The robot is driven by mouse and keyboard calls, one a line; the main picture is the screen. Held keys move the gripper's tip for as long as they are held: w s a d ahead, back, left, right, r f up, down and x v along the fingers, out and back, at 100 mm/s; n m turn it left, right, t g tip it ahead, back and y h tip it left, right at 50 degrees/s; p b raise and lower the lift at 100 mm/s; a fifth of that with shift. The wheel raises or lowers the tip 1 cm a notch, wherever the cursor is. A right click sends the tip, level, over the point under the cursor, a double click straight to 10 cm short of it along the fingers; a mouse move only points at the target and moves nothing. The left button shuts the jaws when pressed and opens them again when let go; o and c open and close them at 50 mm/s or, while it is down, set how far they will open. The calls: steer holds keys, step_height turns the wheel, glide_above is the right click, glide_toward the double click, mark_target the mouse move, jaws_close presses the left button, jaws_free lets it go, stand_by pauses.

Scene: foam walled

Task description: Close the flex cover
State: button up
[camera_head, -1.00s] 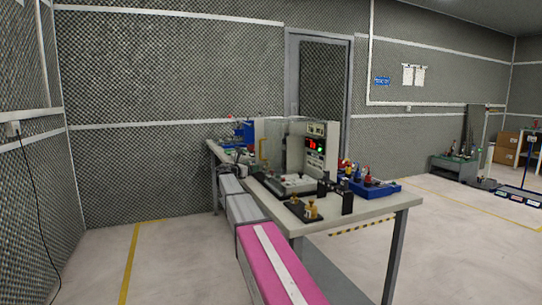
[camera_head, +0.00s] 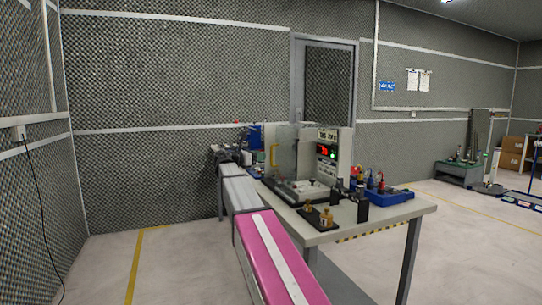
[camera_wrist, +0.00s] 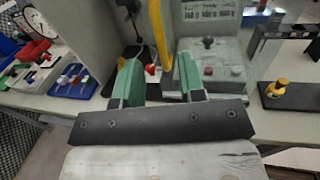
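The handle also shows in the wrist view (camera_wrist: 158,35). My gripper (camera_wrist: 160,62) is open, its two green fingers apart. The handle's lower end appears between the fingertips. I cannot tell the depth gap or any contact. In the head view my gripper is small and partly hidden behind my arm.
The bench (camera_head: 395,213) also holds a blue tray (camera_head: 385,194) with coloured parts, and brass pieces on a black base (camera_head: 322,216). The wrist view shows another blue tray (camera_wrist: 72,80) at left. Floor is clear left of my arm.

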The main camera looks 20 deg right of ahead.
mark_target(272, 165)
steer(key=x, duration=0.7)
steer(key=shift+w, duration=0.1)
jaws_close()
